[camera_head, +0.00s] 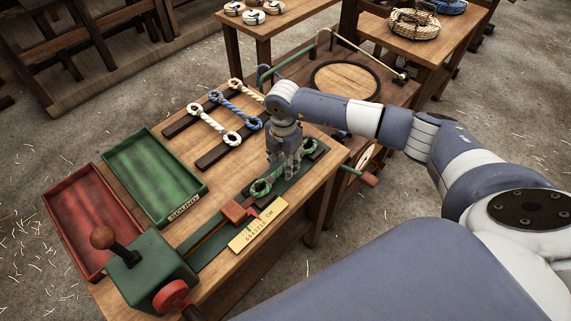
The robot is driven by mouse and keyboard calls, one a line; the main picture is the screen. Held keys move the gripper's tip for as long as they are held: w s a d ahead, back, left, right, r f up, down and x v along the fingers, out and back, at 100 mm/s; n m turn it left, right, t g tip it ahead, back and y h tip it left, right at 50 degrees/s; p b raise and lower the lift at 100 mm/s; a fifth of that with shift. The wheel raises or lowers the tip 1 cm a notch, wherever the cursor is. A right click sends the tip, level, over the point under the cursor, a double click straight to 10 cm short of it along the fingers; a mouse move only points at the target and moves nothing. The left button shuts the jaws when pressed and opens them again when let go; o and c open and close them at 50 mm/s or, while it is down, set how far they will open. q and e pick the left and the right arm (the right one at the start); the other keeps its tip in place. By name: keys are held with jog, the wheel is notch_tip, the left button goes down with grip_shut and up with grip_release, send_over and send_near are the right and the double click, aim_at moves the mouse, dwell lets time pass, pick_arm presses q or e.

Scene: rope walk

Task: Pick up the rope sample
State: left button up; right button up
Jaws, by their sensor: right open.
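A green rope sample (262,188) with a loop at each end lies along the dark green bed of a bench device on the wooden table. My right gripper (285,168) points down over the middle of this sample, its jaws open, and hides that part of it. I cannot tell whether the fingers touch the rope. Other looped samples lie across dark wooden bars behind and to the left: a white one (213,124), a blue one (235,108) and a cream one (246,91). My left gripper is not in view.
A green tray (155,175) labelled SOUND and a red tray (85,215) stand empty at the left. A red block (238,210), a yellow scale plate (258,230) and a green housing with a knob (150,270) are near the front. Tables with coiled rope (412,25) stand behind.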

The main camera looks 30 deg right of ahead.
jog(key=shift+c, duration=0.6)
grip_shut()
notch_tip(320, 180, up, 10)
jog(key=b, duration=0.2)
notch_tip(320, 180, up, 6)
jog(key=p, duration=0.4)
send_over(284, 166)
